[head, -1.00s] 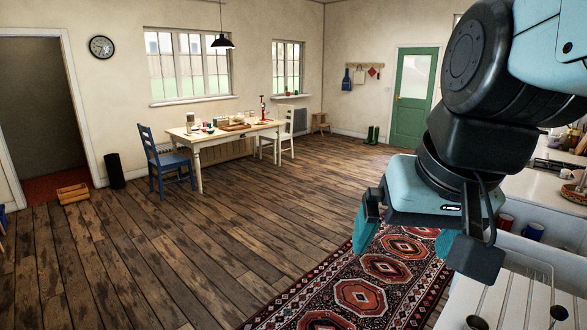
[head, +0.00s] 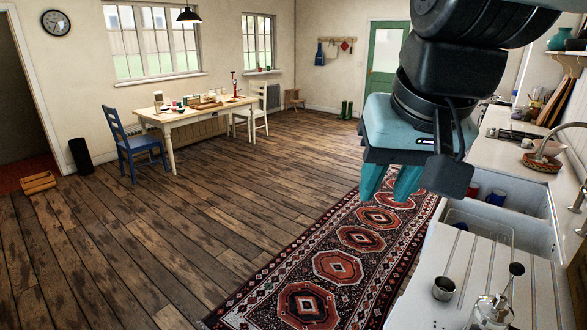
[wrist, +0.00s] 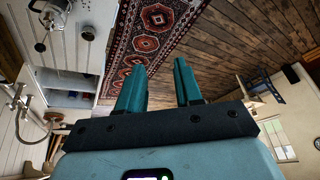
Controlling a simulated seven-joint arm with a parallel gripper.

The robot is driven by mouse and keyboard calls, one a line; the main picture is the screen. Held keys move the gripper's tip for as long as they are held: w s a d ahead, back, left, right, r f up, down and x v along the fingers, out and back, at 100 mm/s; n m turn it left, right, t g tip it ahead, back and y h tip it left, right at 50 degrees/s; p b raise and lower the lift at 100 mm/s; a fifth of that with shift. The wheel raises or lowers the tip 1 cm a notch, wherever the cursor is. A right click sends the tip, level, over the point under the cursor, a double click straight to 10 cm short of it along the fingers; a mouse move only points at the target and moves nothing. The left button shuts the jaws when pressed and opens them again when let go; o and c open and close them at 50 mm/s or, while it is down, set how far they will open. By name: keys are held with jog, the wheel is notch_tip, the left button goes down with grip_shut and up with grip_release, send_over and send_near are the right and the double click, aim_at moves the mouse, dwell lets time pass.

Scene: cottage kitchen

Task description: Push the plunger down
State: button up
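A glass and metal press pot (head: 492,312) stands on the white ribbed draining board at the bottom right of the head view, cut by the frame edge. Its plunger (head: 516,269) is raised, with a dark knob on a thin rod. The pot also shows at the top left of the wrist view (wrist: 50,12). My gripper (head: 388,190) is in the air over the floor and rug, left of the counter and well away from the pot. Its two teal fingers are apart, with an empty gap between them in the wrist view (wrist: 160,65).
A small metal cup (head: 444,289) stands left of the pot. Beyond the draining board (head: 462,268) is the white sink, with a blue mug (head: 496,197) and a red mug beside it. A tap (head: 580,197) rises at the right. The patterned rug (head: 338,266) lies clear on the floor.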

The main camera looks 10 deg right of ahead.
jog(key=shift+m+g, duration=0.6)
jog(key=shift+m, duration=0.3)
jog(key=w+d, duration=0.1)
jog(key=d, duration=0.1)
jog(key=w+d, duration=0.2)
jog(key=w+d+r, duration=0.1)
jog(key=shift+w+d, duration=0.2)
jog(key=shift+d, duration=0.2)
jog(key=c, duration=0.4)
jog(key=w+d, duration=0.1)
jog(key=d, duration=0.2)
jog(key=w+d+m+g, duration=0.1)
jog(key=d, duration=0.2)
jog(key=w+d+f+m, duration=0.1)
jog(key=d, duration=0.2)
jog(key=shift+w+d+g, duration=0.15)
jog(key=shift+w+g, duration=0.15)
jog(key=shift+w, duration=0.1)
grip_shut()
jog(key=d+f+m+g, duration=0.2)
jog(key=d+f, duration=0.1)
jog(key=d, duration=0.7)
jog(key=d+f+m+g, duration=0.1)
jog(key=d+f, duration=0.3)
jog(key=d, duration=0.6)
jog(key=shift+d+m+g, duration=0.35)
jog(key=shift+m+g, duration=0.05)
jog(key=shift+g, duration=0.1)
jog(key=shift+f, duration=0.15)
